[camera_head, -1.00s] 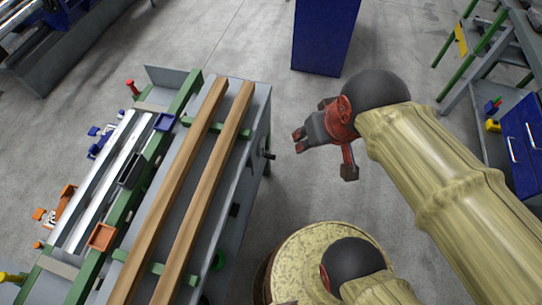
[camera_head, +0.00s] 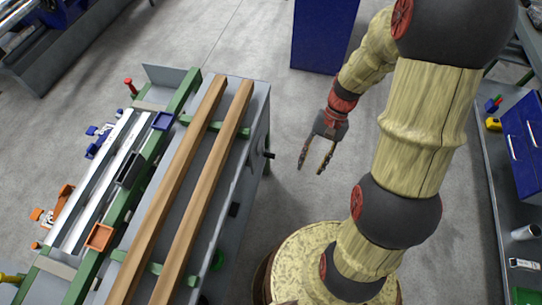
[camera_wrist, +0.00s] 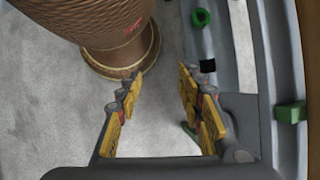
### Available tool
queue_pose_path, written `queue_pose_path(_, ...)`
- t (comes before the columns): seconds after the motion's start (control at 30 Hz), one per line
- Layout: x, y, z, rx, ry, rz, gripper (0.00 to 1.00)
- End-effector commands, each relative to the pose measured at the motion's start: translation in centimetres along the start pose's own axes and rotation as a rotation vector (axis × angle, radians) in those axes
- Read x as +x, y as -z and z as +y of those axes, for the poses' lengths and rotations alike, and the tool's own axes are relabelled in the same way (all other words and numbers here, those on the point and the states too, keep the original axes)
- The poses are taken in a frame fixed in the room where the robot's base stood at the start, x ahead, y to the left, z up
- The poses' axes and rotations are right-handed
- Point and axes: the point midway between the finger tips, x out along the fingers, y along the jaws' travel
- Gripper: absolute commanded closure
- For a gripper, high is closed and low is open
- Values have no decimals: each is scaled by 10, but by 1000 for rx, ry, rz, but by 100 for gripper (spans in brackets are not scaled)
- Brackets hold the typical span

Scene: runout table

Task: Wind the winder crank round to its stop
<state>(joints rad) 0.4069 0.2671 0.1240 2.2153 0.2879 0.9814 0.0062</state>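A small dark crank-like handle (camera_head: 268,155) sticks out from the right side of the runout table (camera_head: 252,130) in the head view; I take it for the winder crank. My gripper (camera_head: 311,171) hangs to the right of this handle, fingers pointing down, with a clear gap between them. In the wrist view my gripper (camera_wrist: 158,76) has its two yellow-padded fingers apart with only floor between the tips. I cannot make out the handle in the wrist view. It may be hidden behind the right finger or the gripper body.
Two wooden beams (camera_head: 190,170) lie along the table. A blue cabinet (camera_head: 325,35) stands behind. Clear grey floor lies between the table and my arm.

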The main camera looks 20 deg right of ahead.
Motion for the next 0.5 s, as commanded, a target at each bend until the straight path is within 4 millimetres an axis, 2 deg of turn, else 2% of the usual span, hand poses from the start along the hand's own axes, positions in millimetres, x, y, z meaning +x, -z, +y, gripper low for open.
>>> queue_pose_path(0.03,14,8,2,43,24,-48,62)
queue_pose_path(0.5,128,65,-4,432,302,-431,62)
